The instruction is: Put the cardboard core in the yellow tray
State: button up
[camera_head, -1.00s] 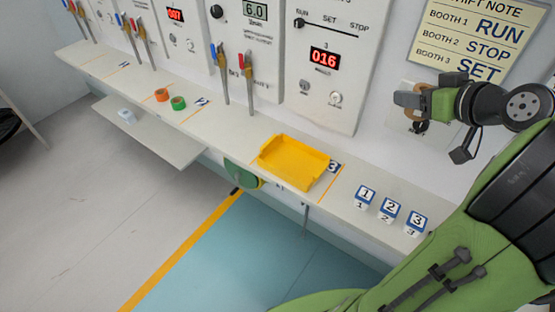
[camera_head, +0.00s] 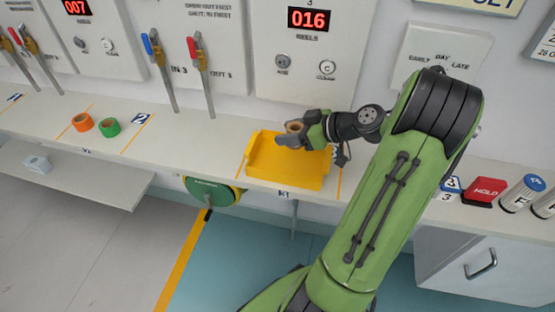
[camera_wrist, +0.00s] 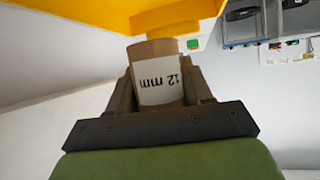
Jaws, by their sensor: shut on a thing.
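The cardboard core (camera_wrist: 158,82) is a brown tube with a white "12 mm" label. My gripper (camera_head: 288,138) is shut on it. In the head view the brown end of the core (camera_head: 294,127) shows at the fingers. The yellow tray (camera_head: 262,172) sits on the shelf below the third panel, and my gripper is over its back right part. Whether the core touches the tray cannot be told.
Orange tape (camera_head: 83,122) and green tape (camera_head: 109,127) rolls lie on the shelf at left. Levers (camera_head: 205,80) stand up behind the shelf. A red HOLD block (camera_head: 485,192) and white cylinders (camera_head: 521,193) stand at right. A green reel (camera_head: 212,191) hangs below the shelf.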

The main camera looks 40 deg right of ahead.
aim_at(289, 161)
notch_tip(289, 161, down, 7)
jog(key=shift+f+b, duration=0.1)
jog(key=shift+b, duration=0.9)
jog(key=shift+f, duration=0.2)
jog(key=o, duration=1)
jog(key=shift+r, duration=0.1)
